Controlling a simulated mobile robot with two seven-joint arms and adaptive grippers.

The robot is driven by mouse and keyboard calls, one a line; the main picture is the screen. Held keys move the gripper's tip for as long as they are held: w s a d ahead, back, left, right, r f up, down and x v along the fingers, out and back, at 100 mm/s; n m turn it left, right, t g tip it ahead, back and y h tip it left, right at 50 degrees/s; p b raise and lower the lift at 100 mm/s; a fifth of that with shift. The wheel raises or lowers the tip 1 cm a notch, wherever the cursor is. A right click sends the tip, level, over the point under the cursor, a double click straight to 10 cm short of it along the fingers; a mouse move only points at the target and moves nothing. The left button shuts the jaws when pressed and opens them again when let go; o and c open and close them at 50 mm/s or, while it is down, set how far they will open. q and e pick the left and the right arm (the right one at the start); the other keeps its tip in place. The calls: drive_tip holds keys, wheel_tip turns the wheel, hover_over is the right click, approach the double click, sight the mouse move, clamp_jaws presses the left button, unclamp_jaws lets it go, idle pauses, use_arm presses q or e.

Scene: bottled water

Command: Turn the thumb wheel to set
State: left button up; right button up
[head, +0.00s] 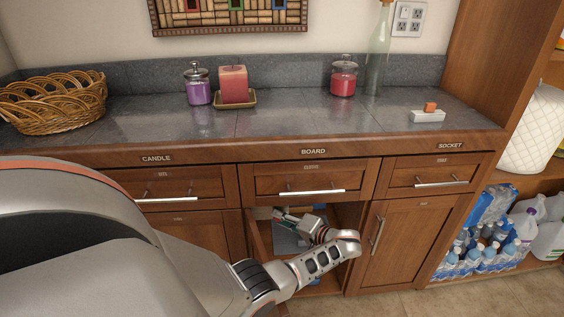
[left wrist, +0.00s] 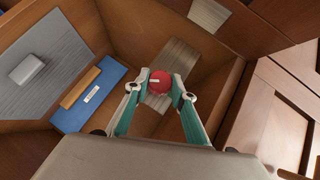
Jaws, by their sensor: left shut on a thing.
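A round red thumb wheel (left wrist: 160,83) with a small white mark shows in the left wrist view, in front of a wood-grain plate (left wrist: 178,58). My left gripper (left wrist: 160,88) has its two teal fingers shut on the wheel, one on each side. In the head view my left arm reaches into the open lower cabinet, with the left gripper (head: 285,217) inside it; the wheel cannot be made out there. My right gripper is not in view.
A grey panel (left wrist: 55,45) with a pale block (left wrist: 27,69) and a blue panel (left wrist: 98,75) with a wooden bar (left wrist: 80,87) are beside the gripper. Cabinet walls (left wrist: 130,30) surround it. Above is the grey counter (head: 290,125) with candles and a basket (head: 52,103).

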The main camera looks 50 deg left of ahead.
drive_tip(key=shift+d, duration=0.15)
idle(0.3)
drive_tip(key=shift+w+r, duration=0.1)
use_arm(q)
drive_tip(key=shift+s+a+r+n+t+h+p, duration=0.1)
drive_tip(key=shift+n+t+h+p, duration=0.9)
drive_tip(key=shift+p, duration=0.7)
drive_tip(key=shift+s+r+n+t+h+p, duration=0.1)
drive_tip(key=shift+n+t+h+p, duration=0.55)
drive_tip(key=shift+h+p, duration=0.8)
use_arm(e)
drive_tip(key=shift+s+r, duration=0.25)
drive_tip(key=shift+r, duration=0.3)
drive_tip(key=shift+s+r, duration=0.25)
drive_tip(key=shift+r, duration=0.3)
use_arm(q)
drive_tip(key=shift+y, duration=0.25)
drive_tip(key=o, duration=1.1)
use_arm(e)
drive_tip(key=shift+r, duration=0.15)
